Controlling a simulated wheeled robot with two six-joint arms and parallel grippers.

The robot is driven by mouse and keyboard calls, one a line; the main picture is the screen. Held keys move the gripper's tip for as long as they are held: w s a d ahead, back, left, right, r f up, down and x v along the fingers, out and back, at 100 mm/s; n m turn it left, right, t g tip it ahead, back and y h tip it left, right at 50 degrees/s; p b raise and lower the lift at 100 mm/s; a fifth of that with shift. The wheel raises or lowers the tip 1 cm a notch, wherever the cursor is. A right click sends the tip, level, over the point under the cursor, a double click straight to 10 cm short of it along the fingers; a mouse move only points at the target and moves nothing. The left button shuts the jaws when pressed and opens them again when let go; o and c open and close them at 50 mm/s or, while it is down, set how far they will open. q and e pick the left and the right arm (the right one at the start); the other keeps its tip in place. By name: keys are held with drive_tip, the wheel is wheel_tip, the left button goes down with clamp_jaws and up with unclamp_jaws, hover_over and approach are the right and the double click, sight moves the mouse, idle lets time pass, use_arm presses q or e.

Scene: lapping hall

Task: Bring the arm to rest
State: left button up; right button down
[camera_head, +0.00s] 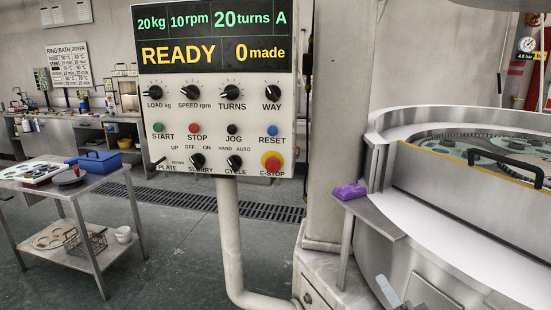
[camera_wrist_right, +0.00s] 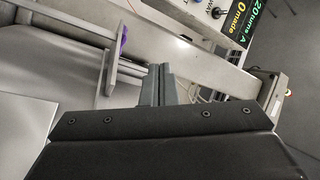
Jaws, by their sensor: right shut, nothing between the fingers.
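My right gripper shows at the bottom edge of the head view (camera_head: 387,291), in front of the machine's lower steel side. Only a small grey part of it is in the picture. In the right wrist view its two grey fingers (camera_wrist_right: 159,84) lie side by side, shut, with nothing between them. They appear apart from everything around them. My left gripper is in neither view.
The control panel (camera_head: 213,110) on its pale post reads READY and 0 made. The round lapping machine (camera_head: 480,225) fills the right, with a purple cloth (camera_head: 349,191) on a small shelf (camera_head: 375,216). A steel trolley (camera_head: 60,190) stands left. Green floor between is clear.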

drive_tip(key=s+d+f+n+g+h, duration=0.1)
drive_tip(key=s+f+n+g+h, duration=0.2)
drive_tip(key=s+f+n+g, duration=0.7)
drive_tip(key=s+d+f+m+g+h, duration=0.1)
drive_tip(key=s+d+f+g, duration=0.1)
drive_tip(key=s+f, duration=0.35)
drive_tip(key=s+d+f+m+g+h, duration=0.1)
drive_tip(key=s+d+f+g+h, duration=0.15)
drive_tip(key=s, duration=0.55)
drive_tip(key=s+d+f+g+h, duration=0.1)
drive_tip(key=s+d+f+g, duration=0.1)
drive_tip(key=s+f, duration=0.35)
wheel_tip(320, 180, down, 22)
drive_tip(key=s+d, duration=0.1)
drive_tip(key=d, duration=0.1)
drive_tip(key=s+a+f+g+y, duration=0.1)
drive_tip(key=s+f+g, duration=0.1)
drive_tip(key=s+f, duration=1.3)
drive_tip(key=shift+s+a+f, duration=0.15)
drive_tip(key=shift+a+f, duration=0.05)
drive_tip(key=shift+f, duration=0.9)
